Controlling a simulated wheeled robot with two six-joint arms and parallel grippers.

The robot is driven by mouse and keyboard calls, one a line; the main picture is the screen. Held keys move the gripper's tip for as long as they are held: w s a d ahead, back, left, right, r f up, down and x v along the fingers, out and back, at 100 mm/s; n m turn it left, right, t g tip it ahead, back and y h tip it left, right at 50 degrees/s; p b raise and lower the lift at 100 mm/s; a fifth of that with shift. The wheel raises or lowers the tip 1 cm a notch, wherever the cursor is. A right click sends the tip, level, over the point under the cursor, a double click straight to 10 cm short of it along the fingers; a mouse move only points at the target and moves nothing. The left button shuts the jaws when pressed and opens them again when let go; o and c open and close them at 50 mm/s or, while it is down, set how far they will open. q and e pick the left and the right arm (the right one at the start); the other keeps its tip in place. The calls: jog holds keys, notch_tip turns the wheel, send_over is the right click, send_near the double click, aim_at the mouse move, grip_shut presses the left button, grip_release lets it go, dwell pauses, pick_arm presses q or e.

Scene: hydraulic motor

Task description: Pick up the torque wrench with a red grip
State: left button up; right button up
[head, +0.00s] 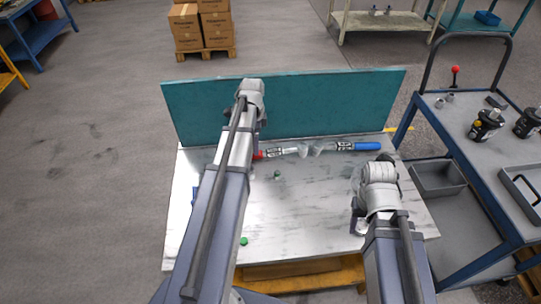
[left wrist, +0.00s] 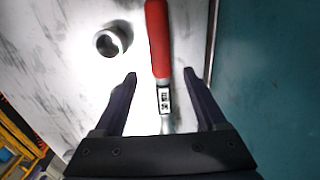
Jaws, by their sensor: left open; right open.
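The torque wrench with a red grip (left wrist: 158,38) lies on the pale worktable. In the left wrist view its grip runs up to the top edge, and its metal shaft with a black-and-white scale (left wrist: 164,100) runs down between my left fingers. My left gripper (left wrist: 159,76) is open and empty above the wrench, one finger on each side. In the head view the red grip (head: 258,155) is partly hidden behind my left arm. My right gripper (head: 361,226) is open, over the right side of the table and mostly hidden by its own wrist.
A blue-gripped wrench (head: 366,146) lies to the right. A metal ring (left wrist: 112,40) lies beside the red grip. A green-blue panel (head: 300,104) stands along the table's back edge. A green cap (head: 244,241) lies near the front. A blue cart (head: 480,150) stands at right.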

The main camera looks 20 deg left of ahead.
aim_at(271, 155)
pick_arm(q)
jog(key=shift+a+f+b, duration=0.2)
jog(key=shift+f+b, duration=2.35)
jog(key=shift+f, duration=0.1)
pick_arm(e)
jog(key=shift+f, duration=2.65)
jog(key=shift+r, duration=0.1)
pick_arm(q)
jog(key=shift+r, duration=0.1)
grip_shut()
